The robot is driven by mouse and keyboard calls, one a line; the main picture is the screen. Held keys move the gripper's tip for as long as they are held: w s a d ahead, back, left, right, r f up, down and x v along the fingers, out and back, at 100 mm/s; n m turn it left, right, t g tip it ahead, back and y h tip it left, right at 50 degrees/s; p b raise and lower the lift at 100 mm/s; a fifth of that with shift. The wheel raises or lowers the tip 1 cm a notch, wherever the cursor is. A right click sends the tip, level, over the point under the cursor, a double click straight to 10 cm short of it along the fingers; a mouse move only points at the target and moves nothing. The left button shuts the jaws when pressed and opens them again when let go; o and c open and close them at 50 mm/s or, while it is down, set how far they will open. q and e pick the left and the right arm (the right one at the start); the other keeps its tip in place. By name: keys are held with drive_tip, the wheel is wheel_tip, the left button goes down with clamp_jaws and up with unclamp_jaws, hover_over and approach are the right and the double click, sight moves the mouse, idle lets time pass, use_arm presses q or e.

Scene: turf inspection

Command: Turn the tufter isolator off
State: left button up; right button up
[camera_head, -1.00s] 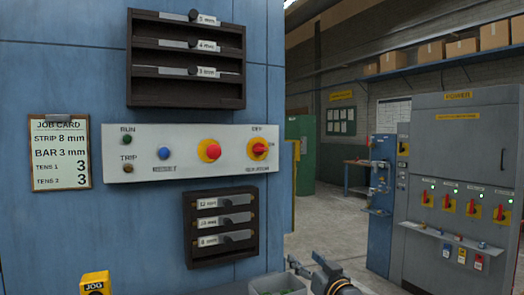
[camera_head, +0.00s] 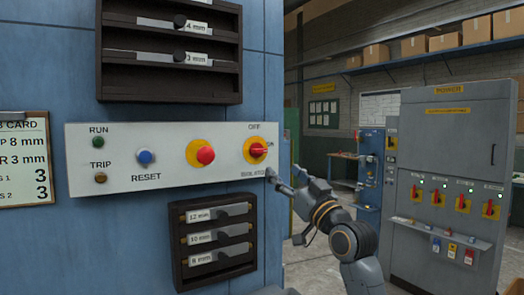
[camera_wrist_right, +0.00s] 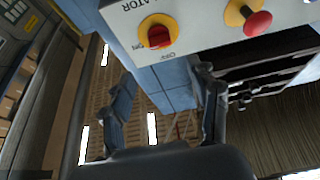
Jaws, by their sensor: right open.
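The tufter isolator (camera_head: 256,149) is a red rotary handle on a round yellow plate, at the right end of the pale control panel (camera_head: 172,183). Its handle lies horizontal, towards the ON mark at right; OFF is printed above. In the right wrist view the isolator (camera_wrist_right: 157,36) shows above the gap between my fingers, its lettering upside down. My right gripper (camera_head: 284,181) is open and empty, just below and right of the isolator, apart from the handle. It also shows in the right wrist view (camera_wrist_right: 165,80). My left gripper is out of view.
A red mushroom button (camera_head: 205,155) on yellow, a blue RESET button (camera_head: 145,157) and RUN and TRIP lamps share the panel. A dark rack (camera_head: 214,240) sits below it. A grey power cabinet (camera_head: 450,150) with several red-yellow switches stands at right, further back.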

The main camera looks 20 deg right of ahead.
sight(262, 152)
drive_tip(key=p+x, duration=0.2)
drive_tip(key=x, duration=0.4)
drive_tip(key=shift+w+a+r, duration=0.1)
drive_tip(key=shift+w+a, duration=0.05)
drive_tip(key=shift+w, duration=0.05)
drive_tip(key=p+x, duration=0.1)
drive_tip(key=x, duration=0.3)
drive_tip(key=shift+w, duration=0.1)
drive_tip(key=shift+w+p, duration=0.3)
drive_tip(key=shift+w, duration=0.05)
drive_tip(key=c, duration=1.2)
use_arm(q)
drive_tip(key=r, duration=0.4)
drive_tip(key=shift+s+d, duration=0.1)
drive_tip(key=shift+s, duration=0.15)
use_arm(e)
drive_tip(key=shift+o, duration=0.2)
